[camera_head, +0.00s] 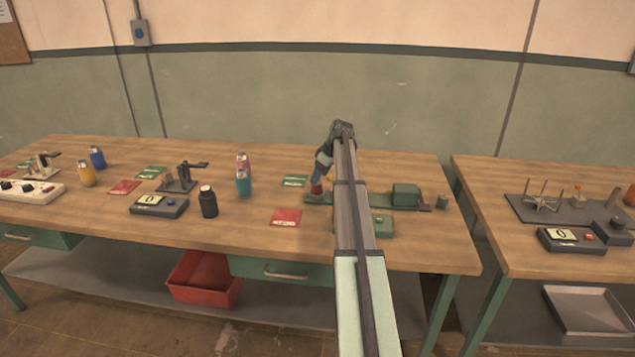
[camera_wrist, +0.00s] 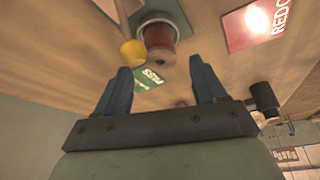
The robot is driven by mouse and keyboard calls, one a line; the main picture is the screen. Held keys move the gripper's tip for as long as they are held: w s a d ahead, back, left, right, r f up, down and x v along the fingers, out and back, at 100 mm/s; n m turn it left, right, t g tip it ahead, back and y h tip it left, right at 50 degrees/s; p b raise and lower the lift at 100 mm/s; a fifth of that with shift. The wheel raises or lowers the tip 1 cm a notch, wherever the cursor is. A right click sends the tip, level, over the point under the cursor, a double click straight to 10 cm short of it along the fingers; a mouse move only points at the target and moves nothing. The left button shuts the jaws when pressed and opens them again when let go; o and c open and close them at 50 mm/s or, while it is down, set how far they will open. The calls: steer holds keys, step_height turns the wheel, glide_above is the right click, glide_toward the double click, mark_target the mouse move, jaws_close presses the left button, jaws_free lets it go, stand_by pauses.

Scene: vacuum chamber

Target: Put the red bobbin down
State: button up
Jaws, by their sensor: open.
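The red bobbin (camera_head: 316,188) stands at the left end of a long green base plate (camera_head: 408,208) on the left bench. In the wrist view the red bobbin (camera_wrist: 159,37) has pale ends and lies just beyond the fingertips, with a yellow rounded thing (camera_wrist: 132,52) close beside it. My gripper (camera_head: 321,173) is just above the bobbin, reaching down from my arm. In the wrist view my gripper (camera_wrist: 162,72) has its two blue fingers apart, with nothing held between them. My arm hides the middle of the plate.
A red card (camera_head: 286,217) and a green card (camera_head: 295,180) lie left of the plate. A green block (camera_head: 405,195) stands at its right. A stacked bottle (camera_head: 243,178) and a black bottle (camera_head: 208,203) stand further left.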

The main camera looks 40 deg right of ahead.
steer(key=v, duration=0.7)
steer(key=shift+r, duration=0.1)
